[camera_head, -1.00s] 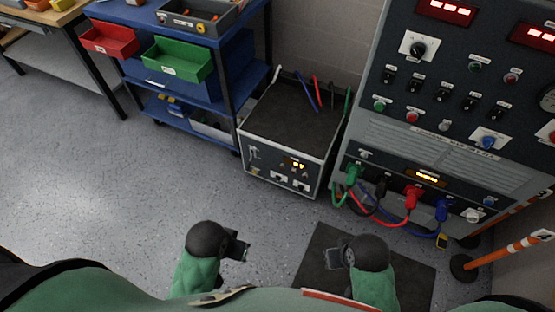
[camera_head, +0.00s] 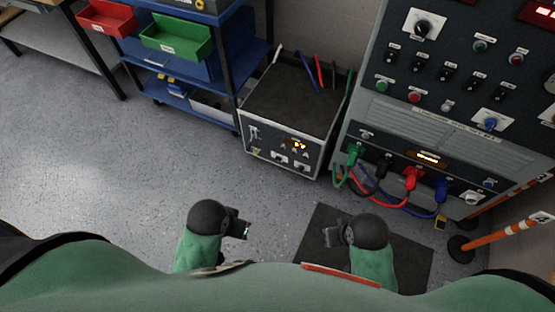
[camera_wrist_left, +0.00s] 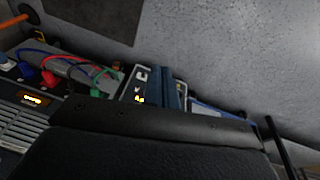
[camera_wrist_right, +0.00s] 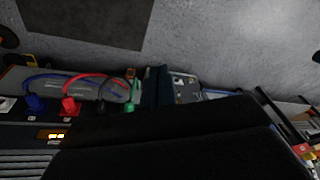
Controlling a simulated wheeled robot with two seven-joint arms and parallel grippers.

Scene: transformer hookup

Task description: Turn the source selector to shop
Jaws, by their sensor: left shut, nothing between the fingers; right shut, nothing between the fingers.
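The grey control cabinet (camera_head: 400,125) stands at the right in the head view. It carries a black rotary knob on a white plate (camera_head: 424,28) near the top and a blue knob on a white plate (camera_head: 490,123) lower right. Their labels are too small to read, so I cannot tell which is the source selector. My left gripper (camera_head: 240,228) is shut and empty, low over the floor, left of the cabinet. My right gripper (camera_head: 332,237) is shut and empty over the dark mat. Both are well apart from the cabinet.
A wheeled metal unit (camera_head: 283,155) stands left of the cabinet. Green, black, red and blue plugs (camera_head: 410,179) with hanging cables sit low on the cabinet. A blue shelf cart (camera_head: 187,52) stands behind left. An orange-white barrier (camera_head: 500,229) is at right. Floor at left is clear.

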